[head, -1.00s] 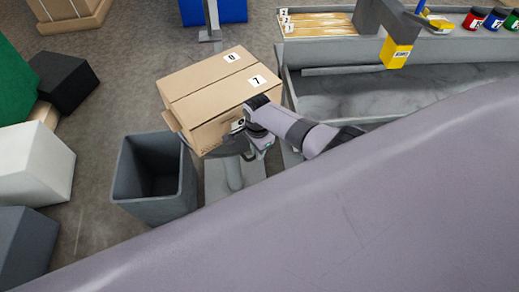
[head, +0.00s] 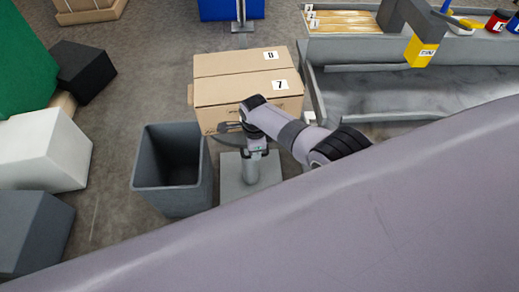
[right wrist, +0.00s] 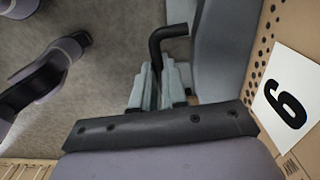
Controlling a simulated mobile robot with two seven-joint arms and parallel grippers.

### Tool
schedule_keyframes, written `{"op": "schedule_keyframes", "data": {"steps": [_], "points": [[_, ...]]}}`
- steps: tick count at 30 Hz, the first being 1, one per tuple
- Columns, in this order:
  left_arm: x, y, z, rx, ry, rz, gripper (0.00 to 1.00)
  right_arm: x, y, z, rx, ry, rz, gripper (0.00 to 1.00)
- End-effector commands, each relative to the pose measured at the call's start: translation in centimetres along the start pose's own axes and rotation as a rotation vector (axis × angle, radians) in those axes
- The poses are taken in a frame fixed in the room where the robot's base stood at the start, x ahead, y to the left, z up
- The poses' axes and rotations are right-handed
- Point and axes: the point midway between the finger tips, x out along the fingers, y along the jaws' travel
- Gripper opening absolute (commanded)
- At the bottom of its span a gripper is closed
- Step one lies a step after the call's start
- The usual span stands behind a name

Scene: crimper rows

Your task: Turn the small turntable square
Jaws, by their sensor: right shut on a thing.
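The small turntable (head: 231,128) shows as a grey rim on a grey pedestal (head: 250,170). A cardboard load (head: 240,90) with labels 8 and 7 stands on it and hides most of its top. The load's long edges run nearly level across the head view. My right gripper (head: 257,148) is at the near side, just in front of the load. In the right wrist view its fingers (right wrist: 160,88) are shut on a black bent handle (right wrist: 168,35). Perforated cardboard with a number label (right wrist: 286,98) stands close at the right. My left gripper is not in view.
An open grey bin (head: 172,170) stands just left of the pedestal. A grey trough bench (head: 400,85) with a yellow-ended arm (head: 421,52) is at the right. White (head: 40,150) and black (head: 84,70) blocks are at the left. Floor between is clear.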

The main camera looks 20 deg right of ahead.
Motion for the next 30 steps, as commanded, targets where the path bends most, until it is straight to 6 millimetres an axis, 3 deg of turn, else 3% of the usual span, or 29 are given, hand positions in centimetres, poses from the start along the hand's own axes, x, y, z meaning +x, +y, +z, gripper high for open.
{"op": "schedule_keyframes", "data": {"steps": [26,27,30], "points": [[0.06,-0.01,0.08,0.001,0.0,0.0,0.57,-0.06,-0.19,0.56,0.094,0.003,-0.001,0.0],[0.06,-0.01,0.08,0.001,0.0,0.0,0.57,-0.06,-0.2,0.56,0.094,0.003,-0.001,0.19],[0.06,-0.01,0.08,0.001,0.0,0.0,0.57,-0.06,-0.18,0.61,0.092,0.002,-0.001,0.23]]}}
